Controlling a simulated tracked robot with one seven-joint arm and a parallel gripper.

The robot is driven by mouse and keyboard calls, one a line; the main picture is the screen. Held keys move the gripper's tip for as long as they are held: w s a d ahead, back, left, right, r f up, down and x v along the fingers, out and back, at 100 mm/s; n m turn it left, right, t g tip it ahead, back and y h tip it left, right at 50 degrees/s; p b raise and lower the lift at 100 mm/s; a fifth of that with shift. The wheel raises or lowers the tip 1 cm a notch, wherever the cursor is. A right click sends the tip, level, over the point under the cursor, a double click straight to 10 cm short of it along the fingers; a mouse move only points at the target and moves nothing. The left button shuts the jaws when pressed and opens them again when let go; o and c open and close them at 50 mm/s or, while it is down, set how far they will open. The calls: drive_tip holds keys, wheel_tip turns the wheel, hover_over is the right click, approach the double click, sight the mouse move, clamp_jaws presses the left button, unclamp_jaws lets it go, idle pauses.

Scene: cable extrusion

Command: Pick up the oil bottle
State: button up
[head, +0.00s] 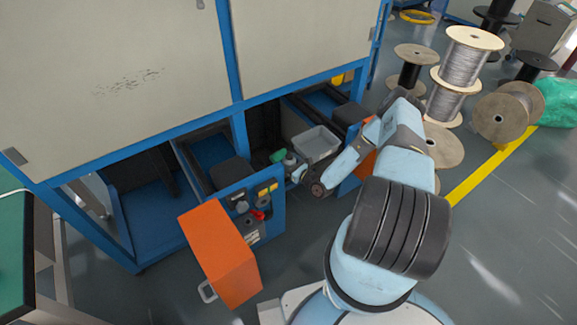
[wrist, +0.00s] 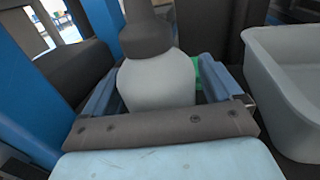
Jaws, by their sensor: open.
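The oil bottle (wrist: 158,82) is white and rounded with a dark grey top, and stands upright in the wrist view. It also shows small in the head view (head: 290,159), inside the blue machine's lower bay. My gripper (wrist: 162,88) is open, with one blue-grey finger on each side of the bottle. I cannot tell whether either finger touches it. In the head view my gripper (head: 297,172) reaches into the bay at the bottle; its fingertips are partly hidden. The bottle's lower part is hidden by my gripper's base in the wrist view.
A grey bin (head: 317,143) stands close right of the bottle. A green object (head: 278,156) is just behind it. Blue frame posts (head: 240,135) bound the bay on the left. Cable spools (head: 467,60) stand at right.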

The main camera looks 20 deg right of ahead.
drive_tip(key=c, duration=1.1)
drive_tip(key=shift+r, duration=0.1)
drive_tip(key=shift+c, duration=0.2)
